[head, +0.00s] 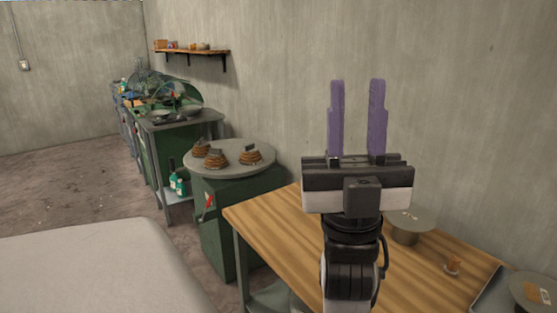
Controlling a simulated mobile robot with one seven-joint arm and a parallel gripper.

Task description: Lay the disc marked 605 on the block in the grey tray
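My gripper (357,82) stands upright in the middle of the head view. Its two purple fingers point up, apart, with only wall between them. At the lower right, part of a grey tray (488,290) shows on the wooden table, cut off by the picture's edge. A round grey disc-like thing (520,281) with an orange-brown patch shows there, also cut off. Another flat grey round top (414,217) sits on a short round base on the table, partly behind my gripper. I cannot read 605 on anything, and no block shows clearly in the tray.
A round grey turntable-like top (258,172) on a green cabinet holds brown ringed stacks with dark tags. A grey surface (90,270) fills the lower left. A wall shelf (195,51) hangs behind.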

